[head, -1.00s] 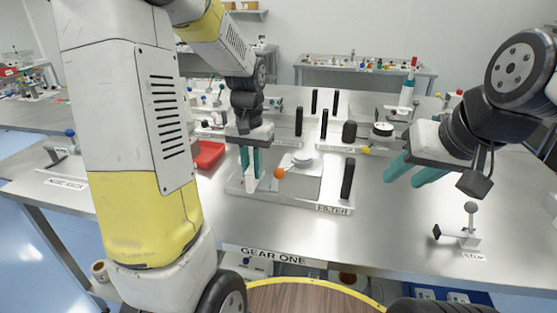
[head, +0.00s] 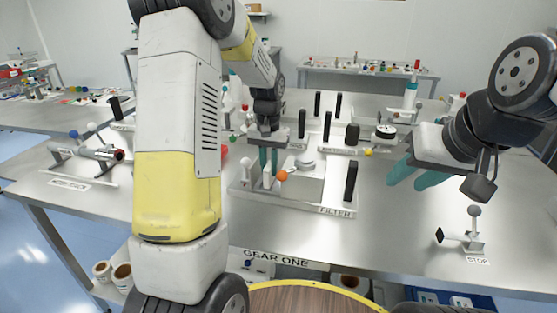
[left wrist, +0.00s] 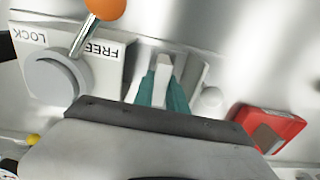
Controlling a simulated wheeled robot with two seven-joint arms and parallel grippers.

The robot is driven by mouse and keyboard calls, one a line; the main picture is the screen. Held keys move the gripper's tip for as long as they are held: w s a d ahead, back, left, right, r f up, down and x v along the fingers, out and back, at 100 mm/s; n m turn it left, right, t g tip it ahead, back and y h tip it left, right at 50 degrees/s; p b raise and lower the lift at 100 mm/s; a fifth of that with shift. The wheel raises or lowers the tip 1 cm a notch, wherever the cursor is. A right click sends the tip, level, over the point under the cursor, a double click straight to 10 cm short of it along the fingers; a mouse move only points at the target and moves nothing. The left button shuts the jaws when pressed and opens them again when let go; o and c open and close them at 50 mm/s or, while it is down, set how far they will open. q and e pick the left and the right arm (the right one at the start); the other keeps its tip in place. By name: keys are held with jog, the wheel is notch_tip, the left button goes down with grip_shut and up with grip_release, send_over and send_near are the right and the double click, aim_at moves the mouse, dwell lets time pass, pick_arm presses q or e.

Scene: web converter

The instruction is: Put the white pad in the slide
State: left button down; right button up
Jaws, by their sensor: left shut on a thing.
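The white pad (left wrist: 163,68) is upright between the teal fingers of my left gripper (left wrist: 163,92), which is shut on it. In the head view, my left gripper (head: 269,160) points down at the left part of the FILTER fixture (head: 300,203), with the pad (head: 267,180) below its fingers. The slide appears to be the grey channel (left wrist: 190,67) around the pad in the left wrist view; I cannot tell how deep the pad sits. My right gripper (head: 415,173) is open and empty, right of the fixture.
An orange-ball lever (left wrist: 104,6) on the fixture's block points toward FREE, close beside the gripper. A black post (head: 350,182) stands at the fixture's right. A red tray (left wrist: 268,127) lies nearby. A STOP lever (head: 474,232) stands front right.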

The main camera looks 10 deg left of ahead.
aim_at(269, 166)
pick_arm(q)
jog(key=shift+f, duration=0.2)
jog(key=c, duration=1.3)
grip_release()
jog(key=shift+c, duration=0.2)
notch_tip(269, 166, up, 12)
jog(key=s+d+r+t+h, duration=0.1)
jog(key=s+r+t, duration=0.1)
jog(key=s, duration=1)
jog(key=s+d+r+t+h, duration=0.1)
jog(key=s+r+t, duration=0.2)
jog(key=s, duration=0.9)
jog(key=shift+s+r+t, duration=0.15)
jog(key=shift+r+t, duration=0.05)
jog(key=shift+t, duration=0.4)
